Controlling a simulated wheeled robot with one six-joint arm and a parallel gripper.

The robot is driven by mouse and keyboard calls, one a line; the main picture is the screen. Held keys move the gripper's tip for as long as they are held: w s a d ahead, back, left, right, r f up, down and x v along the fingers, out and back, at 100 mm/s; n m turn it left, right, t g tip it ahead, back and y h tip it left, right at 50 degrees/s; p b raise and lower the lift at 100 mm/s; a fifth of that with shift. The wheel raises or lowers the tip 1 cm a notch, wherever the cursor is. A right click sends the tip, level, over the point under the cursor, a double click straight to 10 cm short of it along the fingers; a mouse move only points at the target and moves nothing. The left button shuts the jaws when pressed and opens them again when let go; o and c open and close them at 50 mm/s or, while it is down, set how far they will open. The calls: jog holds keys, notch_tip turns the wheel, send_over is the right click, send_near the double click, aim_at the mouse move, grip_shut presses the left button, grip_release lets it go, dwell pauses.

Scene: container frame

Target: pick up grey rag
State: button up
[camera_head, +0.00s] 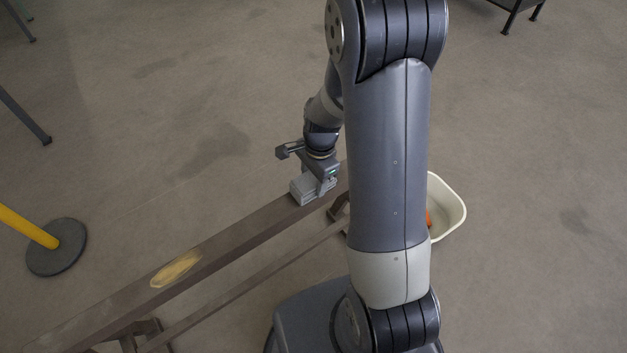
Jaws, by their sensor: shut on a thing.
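My gripper (318,178) is over the far part of a long brown beam (225,240), near the middle of the view. It is shut on a small light grey bundle, which looks like the grey rag (303,190). The rag is at the beam's top surface; I cannot tell whether it touches the beam or is just above it. The fingertips are small and partly merge with the rag. My arm hides the beam beyond the gripper.
A tan patch (177,268) marks the beam's nearer part. A cream bin (452,205) with something orange (428,217) inside stands right of my arm, partly hidden. A yellow post on a round dark base (57,248) stands at left. The floor at right is mostly clear.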

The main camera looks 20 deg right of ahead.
aim_at(313, 177)
notch_tip(313, 177, up, 10)
jog(key=shift+p, duration=0.9)
jog(key=o, duration=0.6)
jog(key=shift+c, duration=0.2)
jog(key=shift+w, duration=0.1)
jog(key=c, duration=0.4)
